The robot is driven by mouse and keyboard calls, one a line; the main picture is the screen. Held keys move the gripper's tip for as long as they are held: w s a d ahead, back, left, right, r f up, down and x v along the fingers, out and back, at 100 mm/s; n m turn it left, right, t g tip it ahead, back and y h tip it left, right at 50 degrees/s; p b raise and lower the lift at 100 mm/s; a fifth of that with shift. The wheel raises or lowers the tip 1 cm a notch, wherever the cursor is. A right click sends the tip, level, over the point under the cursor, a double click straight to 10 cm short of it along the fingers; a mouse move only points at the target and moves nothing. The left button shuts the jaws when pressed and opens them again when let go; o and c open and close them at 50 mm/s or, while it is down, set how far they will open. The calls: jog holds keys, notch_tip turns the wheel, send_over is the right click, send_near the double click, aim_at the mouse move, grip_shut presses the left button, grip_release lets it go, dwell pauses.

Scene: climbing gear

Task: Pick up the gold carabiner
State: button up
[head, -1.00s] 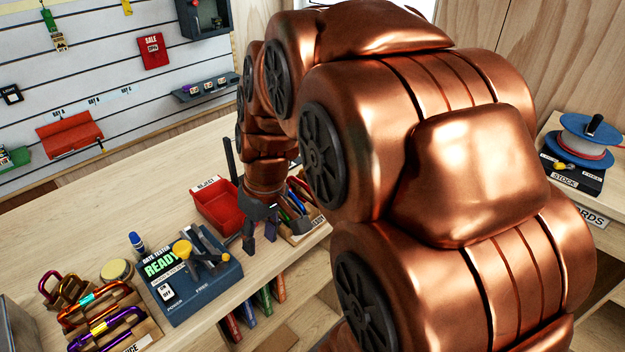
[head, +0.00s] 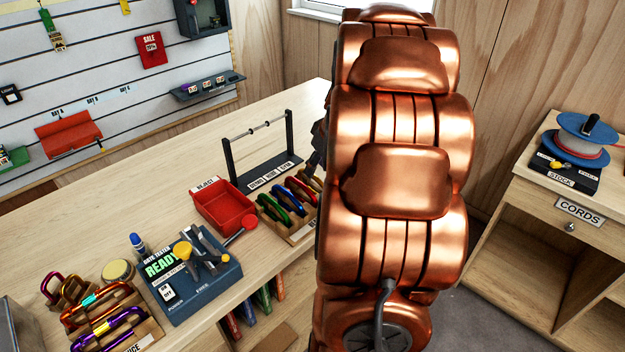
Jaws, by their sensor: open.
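No carabiner stands out as plainly gold. A wooden rack (head: 150,334) at the lower left holds several carabiners, among them an orange one with a teal sleeve (head: 96,301) and a purple one (head: 112,328). Smaller reddish to brownish-gold ones (head: 66,290) stand behind them. A second rack (head: 303,236) beside my arm holds green, blue, red and orange carabiners; its right part is cut off by my arm. My gripper (head: 318,148) shows only as a dark grey edge left of my arm, above the second rack. It is open; most of it is hidden.
A blue gate tester (head: 212,285) with a yellow knob stands between the racks. Beside it are a red bin (head: 222,208) and a dark bar stand (head: 262,178). A cord spool (head: 585,140) sits on the right cabinet. The counter's back left is clear.

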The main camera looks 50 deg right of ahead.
jog(key=shift+d+p+x, duration=0.2)
jog(key=shift+p+x, duration=1.05)
jog(key=shift+x, duration=1.6)
jog(key=shift+w, duration=0.15)
grip_shut()
